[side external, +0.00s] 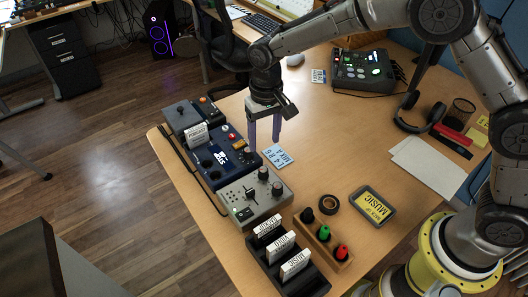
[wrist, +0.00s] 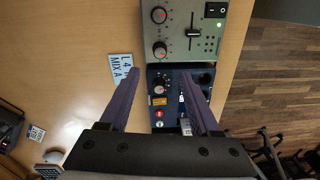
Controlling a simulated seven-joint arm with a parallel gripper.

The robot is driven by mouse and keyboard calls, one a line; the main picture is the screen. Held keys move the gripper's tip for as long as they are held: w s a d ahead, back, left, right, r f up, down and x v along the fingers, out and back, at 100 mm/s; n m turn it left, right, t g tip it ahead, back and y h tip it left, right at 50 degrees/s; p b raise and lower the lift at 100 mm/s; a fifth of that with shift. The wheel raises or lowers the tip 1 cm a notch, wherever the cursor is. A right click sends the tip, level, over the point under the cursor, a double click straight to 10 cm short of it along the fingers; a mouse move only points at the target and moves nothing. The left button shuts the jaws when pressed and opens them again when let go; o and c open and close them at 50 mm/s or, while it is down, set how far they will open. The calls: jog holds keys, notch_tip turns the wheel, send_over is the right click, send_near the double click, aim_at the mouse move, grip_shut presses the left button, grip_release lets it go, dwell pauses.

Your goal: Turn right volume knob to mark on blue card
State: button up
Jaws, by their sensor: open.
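The grey mixer (side external: 255,195) has two black knobs with red markings and a fader. One knob (side external: 263,173) stands nearer the blue unit, the other (side external: 277,189) farther from it. In the wrist view they are the near knob (wrist: 160,49) and the far knob (wrist: 158,15). I cannot tell which is called right. Their exact settings are too small to read. The light-blue card (side external: 278,156) lies flat beside the units; its wrist-view text (wrist: 122,68) includes "MIX A" and "L 4". My gripper (side external: 264,142) is open, empty and pointing down, apart from both knobs.
The dark blue unit (wrist: 180,95) with a knob and buttons lies below my fingers in the wrist view. A rack of white cartridges (side external: 295,265) and a wooden tray of coloured knobs (side external: 325,240) stand beyond the mixer. Clear table lies right of the card.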

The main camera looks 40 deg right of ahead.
jog(key=shift+r, duration=1.55)
